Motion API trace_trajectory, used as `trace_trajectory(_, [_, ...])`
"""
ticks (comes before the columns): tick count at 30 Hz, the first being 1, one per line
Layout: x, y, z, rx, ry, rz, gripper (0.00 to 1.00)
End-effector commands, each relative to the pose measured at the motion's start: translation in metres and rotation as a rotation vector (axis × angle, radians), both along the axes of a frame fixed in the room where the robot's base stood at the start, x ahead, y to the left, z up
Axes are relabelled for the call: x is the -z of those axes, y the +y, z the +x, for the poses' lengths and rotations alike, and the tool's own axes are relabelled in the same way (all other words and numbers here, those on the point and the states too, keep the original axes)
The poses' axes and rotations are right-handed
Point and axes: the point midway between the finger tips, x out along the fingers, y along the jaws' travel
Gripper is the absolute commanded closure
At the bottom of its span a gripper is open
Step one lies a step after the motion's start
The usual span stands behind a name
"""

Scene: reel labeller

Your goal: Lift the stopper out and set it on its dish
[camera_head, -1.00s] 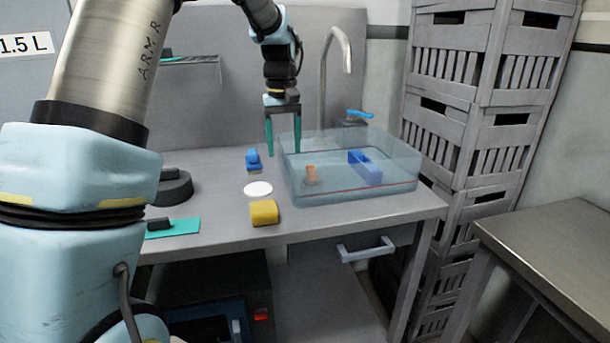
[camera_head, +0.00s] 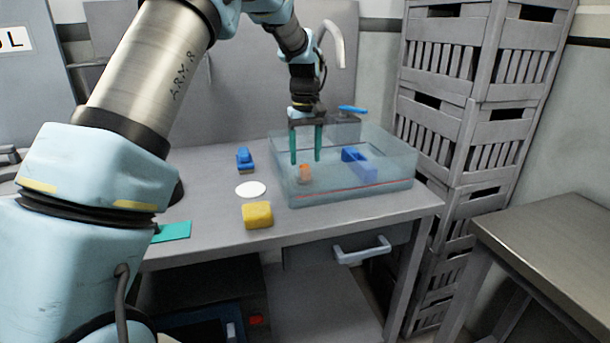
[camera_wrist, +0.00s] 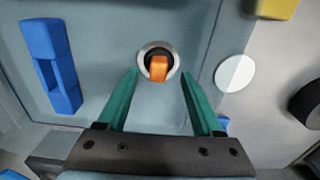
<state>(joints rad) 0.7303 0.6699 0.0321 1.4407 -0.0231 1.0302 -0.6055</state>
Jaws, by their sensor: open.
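The orange stopper (camera_head: 305,173) stands in the clear basin (camera_head: 345,197). In the wrist view the stopper (camera_wrist: 158,68) sits in a round metal-rimmed drain, its tab upward. The dish appears to be the white disc (camera_head: 250,189) on the counter, left of the basin; it also shows in the wrist view (camera_wrist: 235,73). My gripper (camera_head: 305,162) is open and points down over the basin. In the wrist view its green fingers (camera_wrist: 159,74) are spread to either side of the stopper, with nothing between them touching it.
A blue block-shaped holder (camera_head: 359,163) stands inside the basin, right of the stopper. A yellow sponge (camera_head: 257,215) and a blue brush-like item (camera_head: 244,160) lie on the counter near the disc. The tap (camera_head: 335,42) rises behind the basin. Stacked crates (camera_head: 480,120) stand at right.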

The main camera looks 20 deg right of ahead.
Motion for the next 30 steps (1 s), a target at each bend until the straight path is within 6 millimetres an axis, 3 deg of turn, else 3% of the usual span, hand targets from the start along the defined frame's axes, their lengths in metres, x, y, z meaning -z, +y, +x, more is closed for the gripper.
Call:
trace_trajectory(9, [0.041, -0.001, 0.002, 0.0, 0.003, 0.002, 0.32])
trace_trajectory(18, [0.047, -0.002, 0.002, 0.0, 0.001, 0.0, 0.34])
trace_trajectory(30, [0.046, -0.002, 0.002, 0.0, 0.001, 0.0, 0.79])
